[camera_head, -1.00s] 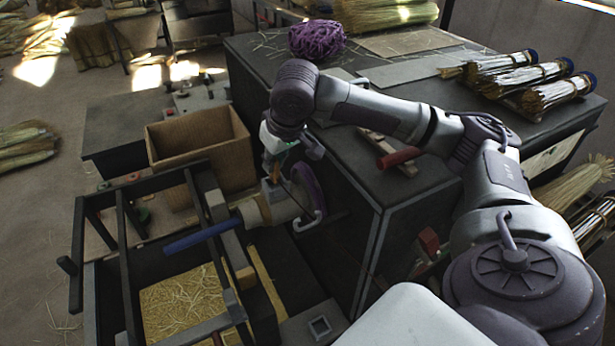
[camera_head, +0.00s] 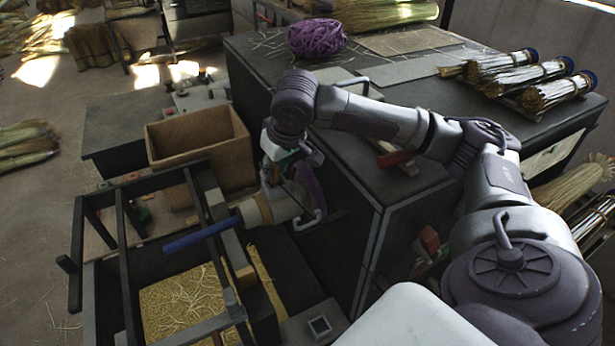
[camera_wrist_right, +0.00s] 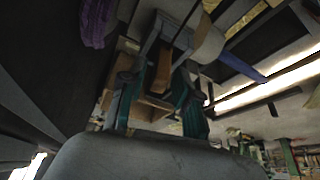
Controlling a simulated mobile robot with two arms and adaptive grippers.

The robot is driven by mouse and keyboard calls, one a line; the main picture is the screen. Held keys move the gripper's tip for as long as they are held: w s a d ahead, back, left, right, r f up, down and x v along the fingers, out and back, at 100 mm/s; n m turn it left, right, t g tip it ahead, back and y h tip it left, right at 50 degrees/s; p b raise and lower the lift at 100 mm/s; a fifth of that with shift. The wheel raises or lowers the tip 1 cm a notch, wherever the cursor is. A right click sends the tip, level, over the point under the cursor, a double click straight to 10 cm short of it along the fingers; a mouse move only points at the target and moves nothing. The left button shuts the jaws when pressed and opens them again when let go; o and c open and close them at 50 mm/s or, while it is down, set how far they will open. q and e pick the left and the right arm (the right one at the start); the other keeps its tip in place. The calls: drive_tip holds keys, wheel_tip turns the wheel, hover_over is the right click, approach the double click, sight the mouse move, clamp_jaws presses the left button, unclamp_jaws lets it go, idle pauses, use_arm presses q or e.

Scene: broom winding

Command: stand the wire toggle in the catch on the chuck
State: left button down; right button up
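The chuck (camera_head: 270,208) is a cream cylinder with a purple ring (camera_head: 310,188) behind it and a blue broom handle (camera_head: 200,235) at its left. My right gripper (camera_head: 274,176) is just above the chuck. In the right wrist view its teal-padded fingers (camera_wrist_right: 160,82) stand apart at their bases, with a narrow brown piece (camera_wrist_right: 162,70) between their tips. I cannot tell whether they grip it. A thin dark wire runs beside the chuck toward a pale curved bar (camera_head: 308,222). The toggle and catch are too small to tell apart. My left gripper is not in view.
A cardboard box (camera_head: 201,150) stands behind the chuck. A black frame (camera_head: 128,255) and a straw-filled bin (camera_head: 190,300) are at front left. A dark bench (camera_head: 365,185) is close on the right, with a purple bundle (camera_head: 317,38) on top.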

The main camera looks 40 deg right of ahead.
drive_tip(key=shift+o, duration=0.4)
drive_tip(key=v, duration=1.2)
drive_tip(key=shift+w+r, duration=0.1)
drive_tip(key=shift+c, duration=1.4)
drive_tip(key=w+p, duration=0.1)
drive_tip(key=p, duration=0.1)
drive_tip(key=w+p, duration=0.1)
drive_tip(key=p, duration=0.2)
drive_tip(key=w+p, duration=0.1)
drive_tip(key=p, duration=0.2)
drive_tip(key=shift+w+a+f, duration=0.2)
drive_tip(key=shift+a+f, duration=0.05)
drive_tip(key=shift+a, duration=0.05)
clamp_jaws()
drive_tip(key=p+x, duration=0.4)
drive_tip(key=shift+s+d+p, duration=0.1)
drive_tip(key=shift+d+p, duration=0.1)
drive_tip(key=shift+p, duration=0.15)
drive_tip(key=shift+d+f, duration=0.1)
drive_tip(key=shift+f, duration=0.35)
